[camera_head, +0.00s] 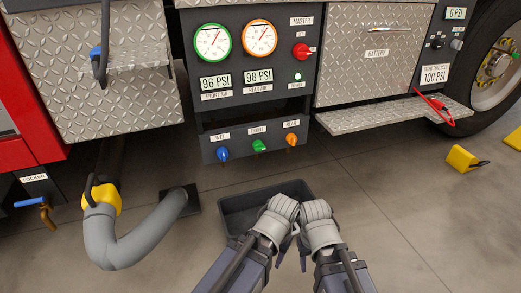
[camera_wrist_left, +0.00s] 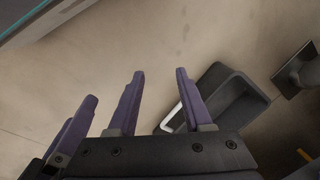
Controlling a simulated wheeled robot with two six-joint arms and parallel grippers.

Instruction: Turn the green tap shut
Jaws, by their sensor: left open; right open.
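The green tap (camera_head: 259,146) sits under the "FRONT" label, between the blue tap (camera_head: 223,154) and the orange tap (camera_head: 291,140), on the low dark panel. The image is too small to tell how far its handle is turned. My two grippers are side by side in front of and below the panel, apart from the green tap. My right gripper (camera_head: 304,258) is open, mostly hidden by the wrists. My left gripper is open and empty in the left wrist view (camera_wrist_left: 160,76), its fingers above bare floor.
A dark tray (camera_head: 234,218) lies on the floor below the panel, partly behind my wrists. A grey hose (camera_head: 125,250) with a yellow collar curves at the left. A fold-down step (camera_head: 375,118) juts out right. Yellow chocks (camera_head: 461,158) stand near the wheel.

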